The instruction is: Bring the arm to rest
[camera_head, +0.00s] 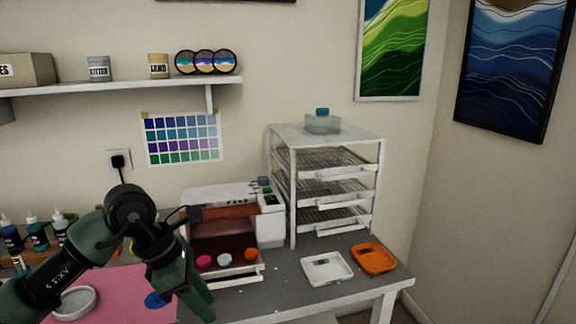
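My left arm comes in from the left over the workbench. Its dark green gripper (198,300) points down at the bench's front, near the right edge of the pink mat (120,284). Its fingertips are close to the bottom of the picture, and I cannot tell whether the fingers are apart or together. I see nothing clearly held in them. My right arm and gripper are not in view.
A white dish (75,302) and a blue piece (155,299) lie on the mat. Behind the gripper stands a brown-fronted machine (222,222) with coloured discs at its front. A wire-shelf rack (292,200), white tray (318,280) and orange tray (373,270) are right. Bottles (37,236) stand left.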

